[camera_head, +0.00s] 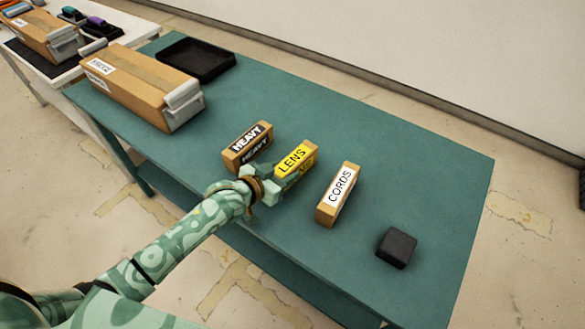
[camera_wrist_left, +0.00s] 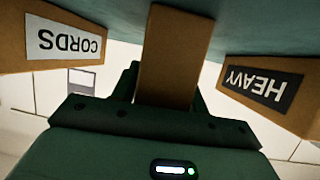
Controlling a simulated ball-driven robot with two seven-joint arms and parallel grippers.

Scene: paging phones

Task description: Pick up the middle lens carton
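The lens carton (camera_head: 308,155) is brown with a yellow LENS label and stands in the middle of a row of three on the teal table. The HEAVY carton (camera_head: 233,157) with a black label is to its left, and the CORDS carton (camera_head: 327,215) with a white label is to its right. My left gripper (camera_head: 273,180) is at the near end of the lens carton, with a finger on each side. In the left wrist view a plain brown carton face (camera_wrist_left: 172,55) lies between the fingers; I cannot tell whether they press on it. My right gripper is out of view.
A large brown box (camera_head: 135,85) and a black tray (camera_head: 195,58) stand at the table's far left. A small dark block (camera_head: 396,248) sits at the right. The teal table (camera_head: 400,150) is clear behind the cartons.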

